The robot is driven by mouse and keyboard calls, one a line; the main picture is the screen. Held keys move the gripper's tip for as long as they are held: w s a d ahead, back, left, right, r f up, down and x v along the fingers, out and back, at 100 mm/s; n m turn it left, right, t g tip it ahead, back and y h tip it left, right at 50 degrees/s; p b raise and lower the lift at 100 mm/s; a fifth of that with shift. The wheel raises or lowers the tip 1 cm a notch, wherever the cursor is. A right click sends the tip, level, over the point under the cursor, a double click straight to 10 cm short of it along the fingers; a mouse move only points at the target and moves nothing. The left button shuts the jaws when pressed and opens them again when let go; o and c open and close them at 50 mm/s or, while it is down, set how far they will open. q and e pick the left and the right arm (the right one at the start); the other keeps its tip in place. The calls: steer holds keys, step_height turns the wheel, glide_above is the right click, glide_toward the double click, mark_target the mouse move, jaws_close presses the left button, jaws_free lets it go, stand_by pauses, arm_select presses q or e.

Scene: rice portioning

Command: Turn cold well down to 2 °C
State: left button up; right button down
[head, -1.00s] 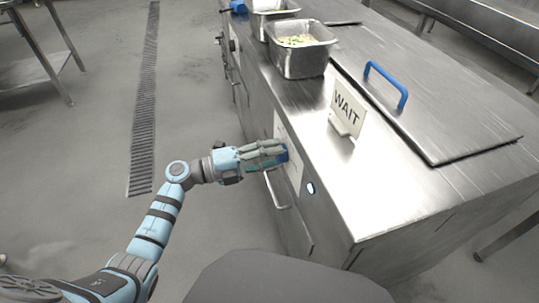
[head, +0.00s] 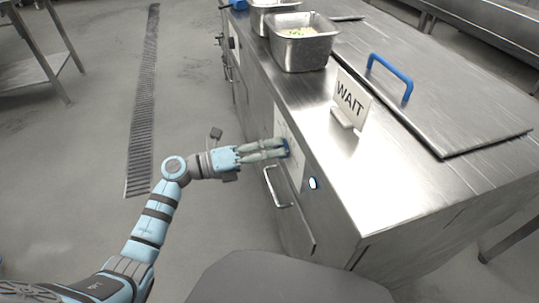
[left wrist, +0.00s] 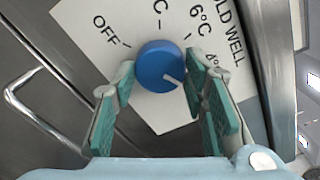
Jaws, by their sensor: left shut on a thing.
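The blue cold well knob (left wrist: 160,66) sits on a white dial plate (left wrist: 85,20) on the counter's front. In the left wrist view its white pointer line points to the lower right, past the partly covered "4°" mark. "OFF", "6°C" and "COLD WELL" lettering shows; the label the pointer faces is hidden behind a finger. My left gripper (left wrist: 153,82) is shut on the knob, one green-padded finger on each side. In the head view the left gripper (head: 285,149) reaches the plate from the left, covering most of the knob. My right gripper is not in view.
A white "WAIT" sign (head: 351,97) stands on the steel counter, near a flat lid with a blue handle (head: 391,74). Metal pans, one with food (head: 303,48), sit farther back. A door handle (head: 275,188) and a lit round button (head: 312,183) are near the gripper.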

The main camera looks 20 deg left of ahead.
arm_select(q)
steer(key=shift+m+b, duration=0.85)
steer(key=shift+m, duration=0.75)
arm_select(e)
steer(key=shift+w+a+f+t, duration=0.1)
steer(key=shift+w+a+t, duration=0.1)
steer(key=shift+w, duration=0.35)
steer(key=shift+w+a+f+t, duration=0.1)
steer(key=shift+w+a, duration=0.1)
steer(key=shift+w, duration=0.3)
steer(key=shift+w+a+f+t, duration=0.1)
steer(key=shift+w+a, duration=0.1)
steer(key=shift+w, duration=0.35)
arm_select(q)
steer(key=o, duration=1.2)
steer(key=shift+c, duration=0.2)
steer(key=v, duration=1.2)
